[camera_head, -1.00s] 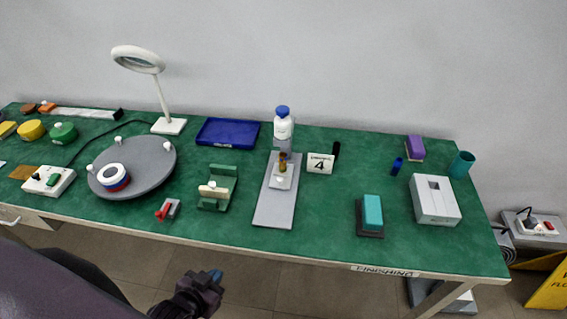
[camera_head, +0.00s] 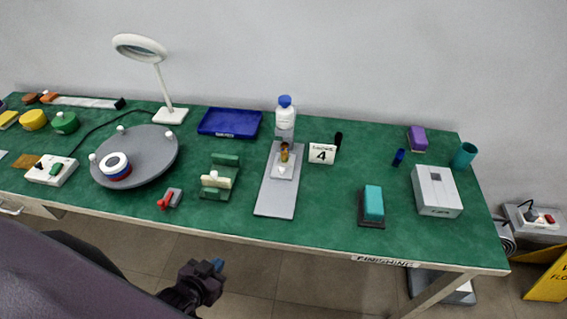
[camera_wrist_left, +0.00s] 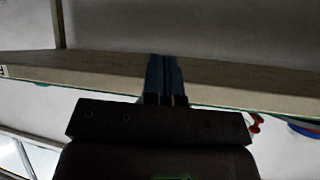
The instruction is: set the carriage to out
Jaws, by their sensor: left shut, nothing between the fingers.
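In the head view, a light grey carriage (camera_head: 293,163) sits on the far half of a long grey base plate (camera_head: 275,203) in the middle of the table. The carriage carries a small amber vial (camera_head: 284,152) and a white knob (camera_head: 282,171). The near half of the plate is bare. My left gripper (camera_head: 217,265) is in front of the table's near edge, left of the plate and well apart from it. Its blue fingers are together and empty, which also shows in the left wrist view (camera_wrist_left: 165,75). My right gripper is in neither view.
A white-and-blue bottle (camera_head: 285,115) stands behind the plate. A sign with a 4 (camera_head: 322,154) is on its right. A green holder (camera_head: 220,181) and a red-handled clamp (camera_head: 168,201) are on its left. The table's near edge (camera_head: 290,244) lies between gripper and plate.

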